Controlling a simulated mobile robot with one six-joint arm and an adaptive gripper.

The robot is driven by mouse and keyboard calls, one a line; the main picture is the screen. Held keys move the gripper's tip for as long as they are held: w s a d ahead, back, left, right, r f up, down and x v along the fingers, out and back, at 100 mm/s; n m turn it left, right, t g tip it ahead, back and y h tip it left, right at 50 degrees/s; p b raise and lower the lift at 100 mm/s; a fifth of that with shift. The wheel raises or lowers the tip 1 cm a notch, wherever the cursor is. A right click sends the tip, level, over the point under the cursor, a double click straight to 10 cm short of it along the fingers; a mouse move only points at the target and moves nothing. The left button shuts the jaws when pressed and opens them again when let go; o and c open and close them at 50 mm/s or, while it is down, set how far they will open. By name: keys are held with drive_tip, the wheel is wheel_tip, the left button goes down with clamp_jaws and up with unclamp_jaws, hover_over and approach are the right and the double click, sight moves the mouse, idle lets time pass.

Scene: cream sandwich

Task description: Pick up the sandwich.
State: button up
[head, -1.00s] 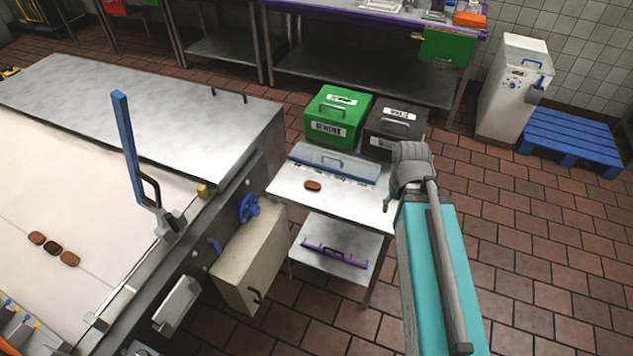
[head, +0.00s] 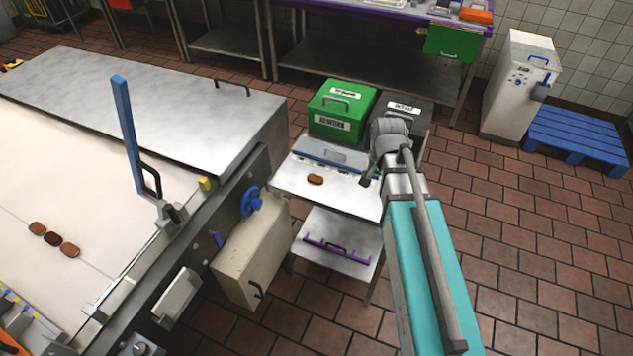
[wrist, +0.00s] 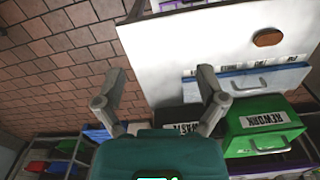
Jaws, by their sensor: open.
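A brown sandwich (head: 315,179) lies alone on the small white-topped table (head: 350,192). It also shows in the wrist view (wrist: 268,37), towards the upper right. My gripper (head: 369,180) is above the right part of this table, to the right of the sandwich and apart from it. In the wrist view its two fingers (wrist: 160,78) are spread with nothing between them. Several more brown sandwiches (head: 53,239) lie in a row on the pale conveyor at the left.
A blue upright lever (head: 128,130) rises at the conveyor's edge. The tabletop around the sandwich is clear.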

drive_tip(key=w+a+f+m+b, duration=0.3)
drive_tip(key=w+a+m, duration=0.5)
drive_tip(key=w, duration=0.2)
drive_tip(key=m+b, duration=0.2)
drive_tip(key=m, duration=0.6)
hover_over(317, 178)
drive_tip(key=shift+s+a+f, duration=0.1)
drive_tip(key=shift+s+f, duration=0.1)
drive_tip(key=shift+f, duration=1)
wheel_tip(317, 178, down, 9)
drive_tip(key=b, duration=0.8)
drive_tip(key=shift+r+b, duration=0.2)
drive_tip(key=shift+b, duration=0.1)
drive_tip(key=shift+f, duration=0.15)
wheel_tip(317, 178, down, 5)
drive_tip(key=b, duration=0.5)
drive_tip(key=shift+w, duration=0.1)
